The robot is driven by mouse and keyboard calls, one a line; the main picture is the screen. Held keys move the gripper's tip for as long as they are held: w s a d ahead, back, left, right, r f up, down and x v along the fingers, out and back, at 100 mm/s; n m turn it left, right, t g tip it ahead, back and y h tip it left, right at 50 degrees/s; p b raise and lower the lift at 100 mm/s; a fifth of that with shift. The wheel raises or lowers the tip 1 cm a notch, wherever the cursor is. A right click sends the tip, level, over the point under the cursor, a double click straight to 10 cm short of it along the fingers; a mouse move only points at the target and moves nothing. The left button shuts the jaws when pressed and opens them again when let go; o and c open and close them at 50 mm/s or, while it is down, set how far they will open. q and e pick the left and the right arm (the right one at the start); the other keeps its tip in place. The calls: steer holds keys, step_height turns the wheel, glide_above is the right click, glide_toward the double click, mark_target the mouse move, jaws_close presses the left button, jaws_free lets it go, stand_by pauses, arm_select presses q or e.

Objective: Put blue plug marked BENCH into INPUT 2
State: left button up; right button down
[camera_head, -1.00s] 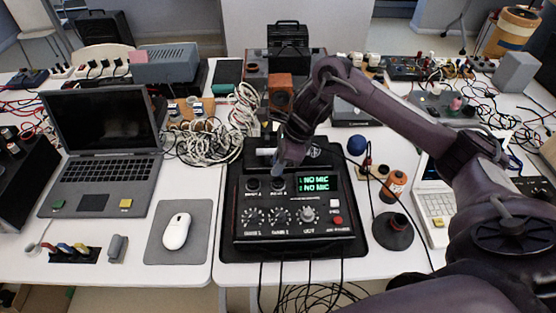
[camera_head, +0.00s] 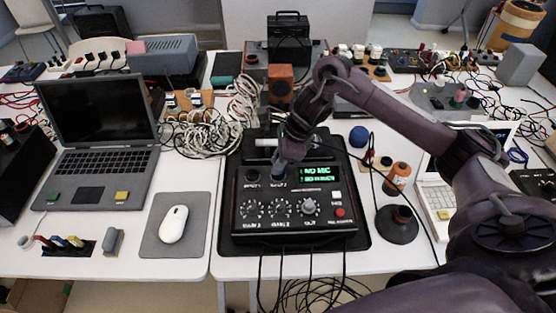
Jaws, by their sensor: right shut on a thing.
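The black mixer box (camera_head: 246,209) stands on a dark mat in the middle of the table. Its left input socket (camera_head: 252,175) looks empty. My right gripper (camera_head: 281,164) is shut over the right-hand socket, holding a small bluish plug (camera_head: 277,172) whose tip meets or nearly meets the panel. The fingers hide most of the plug; its marking cannot be read, nor how deep it sits. The green display (camera_head: 317,174) shows "1 NO MIC" above a second, blurred line. My left gripper is not in view.
A laptop (camera_head: 98,150) and a mouse (camera_head: 173,224) on a grey pad are at the left. An orange spool (camera_head: 399,176) and a dark round stand (camera_head: 397,226) are to the right. A tangle of white cables (camera_head: 205,133) lies behind. Black cables hang off the front edge.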

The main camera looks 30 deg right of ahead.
steer(key=shift+f+b, duration=0.3)
steer(key=shift+b, duration=0.05)
stand_by(0.4)
steer(key=c, duration=1.2)
jaws_free()
steer(key=shift+r, duration=0.1)
steer(key=p+v, duration=0.1)
steer(key=v, duration=0.6)
steer(key=shift+d+r+p, duration=0.15)
steer(key=shift+r+p, duration=0.15)
steer(key=shift+p, duration=0.05)
